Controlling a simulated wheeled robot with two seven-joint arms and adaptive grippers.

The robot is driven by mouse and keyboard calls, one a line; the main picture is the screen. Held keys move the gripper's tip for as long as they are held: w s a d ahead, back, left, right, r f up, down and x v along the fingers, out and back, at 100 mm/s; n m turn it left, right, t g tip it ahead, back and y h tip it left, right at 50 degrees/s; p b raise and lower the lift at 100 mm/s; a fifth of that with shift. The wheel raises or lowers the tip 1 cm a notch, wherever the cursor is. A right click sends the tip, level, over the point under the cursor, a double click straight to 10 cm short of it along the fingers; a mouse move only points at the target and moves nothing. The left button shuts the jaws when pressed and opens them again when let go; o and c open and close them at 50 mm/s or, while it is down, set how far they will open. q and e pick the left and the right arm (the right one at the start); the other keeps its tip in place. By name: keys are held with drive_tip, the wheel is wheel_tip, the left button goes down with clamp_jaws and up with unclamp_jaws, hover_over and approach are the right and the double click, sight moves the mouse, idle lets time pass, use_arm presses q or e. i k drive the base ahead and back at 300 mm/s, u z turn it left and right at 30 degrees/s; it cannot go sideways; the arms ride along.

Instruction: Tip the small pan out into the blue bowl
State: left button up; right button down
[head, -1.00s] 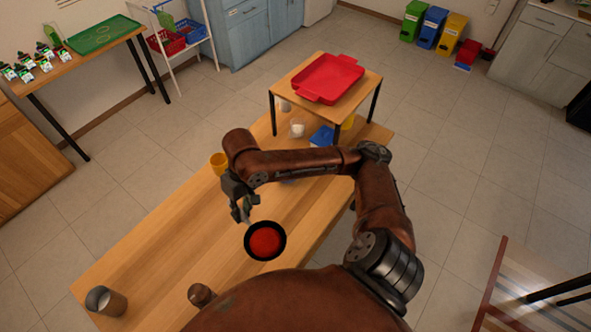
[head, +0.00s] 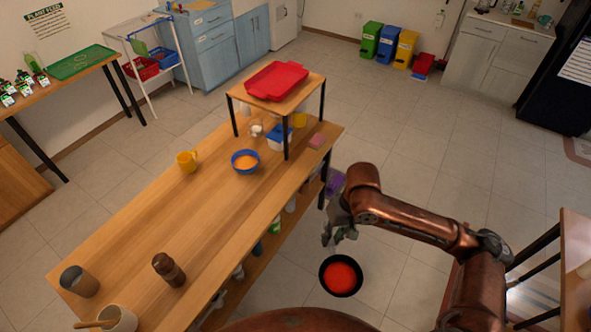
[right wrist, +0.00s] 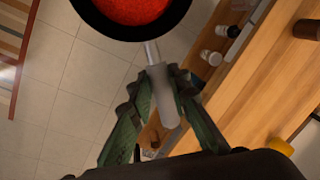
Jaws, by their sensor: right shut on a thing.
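The small pan (head: 341,275) is black with red contents and looks about level. My right gripper (head: 340,236) is shut on its handle and holds it beyond the table's right edge, above the floor. In the right wrist view the fingers (right wrist: 160,95) close around the grey handle, and the pan (right wrist: 130,14) is cut by the top edge. The blue bowl (head: 245,168) stands on the wooden table, left of the red-tray stand, with orange contents. It is well up and left of the pan. My left gripper is not in view.
A yellow mug (head: 186,161) stands left of the bowl. A brown bottle (head: 168,269), a dark cup (head: 79,281) and a pale pot (head: 118,320) stand at the near end. A small stand with a red tray (head: 276,80) rises behind the bowl. The middle tabletop is clear.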

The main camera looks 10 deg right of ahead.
sight(245, 161)
drive_tip(key=z, duration=0.25)
drive_tip(key=k, duration=0.4)
drive_tip(key=z, duration=0.65)
drive_tip(key=i, duration=1.15)
drive_tip(key=u, duration=0.9)
drive_tip(key=i, duration=0.65)
drive_tip(key=u, duration=0.95)
drive_tip(key=i, duration=0.25)
drive_tip(key=u, duration=0.25)
